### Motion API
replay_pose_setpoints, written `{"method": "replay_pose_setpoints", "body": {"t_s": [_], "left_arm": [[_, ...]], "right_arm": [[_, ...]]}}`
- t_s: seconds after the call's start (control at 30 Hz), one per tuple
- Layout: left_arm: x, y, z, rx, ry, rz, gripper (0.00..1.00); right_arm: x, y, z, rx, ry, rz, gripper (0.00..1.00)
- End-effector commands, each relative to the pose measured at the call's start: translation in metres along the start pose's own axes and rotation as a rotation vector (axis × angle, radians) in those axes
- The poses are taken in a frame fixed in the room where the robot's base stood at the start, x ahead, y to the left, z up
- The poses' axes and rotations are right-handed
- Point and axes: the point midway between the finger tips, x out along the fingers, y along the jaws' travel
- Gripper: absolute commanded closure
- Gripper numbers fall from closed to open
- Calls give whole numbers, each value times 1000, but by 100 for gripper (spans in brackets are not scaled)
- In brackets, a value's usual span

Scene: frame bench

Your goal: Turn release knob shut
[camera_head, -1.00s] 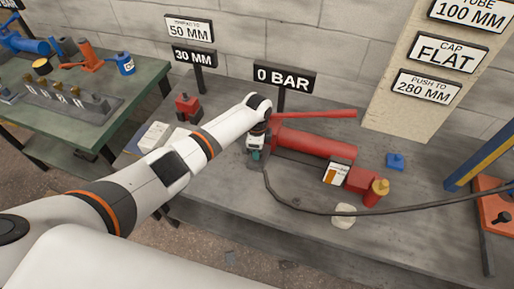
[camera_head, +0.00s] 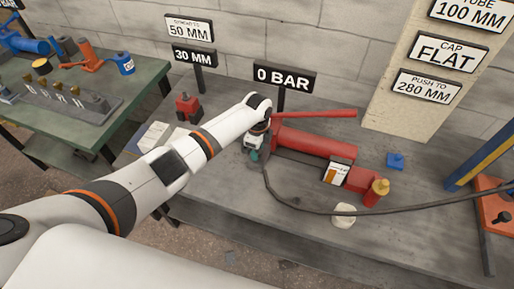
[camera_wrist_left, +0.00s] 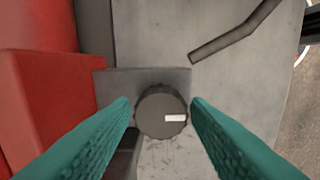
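The release knob (camera_wrist_left: 161,113) is a round dark grey dial with a ribbed rim, at the end of the red hand pump (camera_head: 315,143). Its white mark points right in the left wrist view. My left gripper (camera_head: 254,157) is at the pump's left end and hides the knob in the head view. In the left wrist view its two teal fingers stand on either side of the knob, with narrow gaps, so it looks open around it. My right gripper is in neither view.
A 0 BAR sign (camera_head: 284,77) stands behind the pump, and a red pump handle (camera_head: 315,114) runs along its back. A black hose (camera_head: 420,206) crosses the bench top (camera_head: 285,230). A yellow-topped red fitting (camera_head: 379,190) and a blue block (camera_head: 396,161) lie to the right.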

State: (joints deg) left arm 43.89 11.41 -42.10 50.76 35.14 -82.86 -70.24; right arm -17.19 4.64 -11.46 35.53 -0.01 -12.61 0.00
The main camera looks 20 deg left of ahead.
Motion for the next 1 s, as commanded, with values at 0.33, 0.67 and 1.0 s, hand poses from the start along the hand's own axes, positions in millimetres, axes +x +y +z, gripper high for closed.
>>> {"method": "replay_pose_setpoints", "body": {"t_s": [0.33, 0.67, 1.0], "left_arm": [[0, 0, 0, -2, 1, -1, 45], [-46, 1, 0, -1, 1, 4, 45], [-108, 1, 0, -1, 1, 3, 45]], "right_arm": [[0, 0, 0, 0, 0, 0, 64], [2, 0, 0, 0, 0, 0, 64], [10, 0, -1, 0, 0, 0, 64]]}}
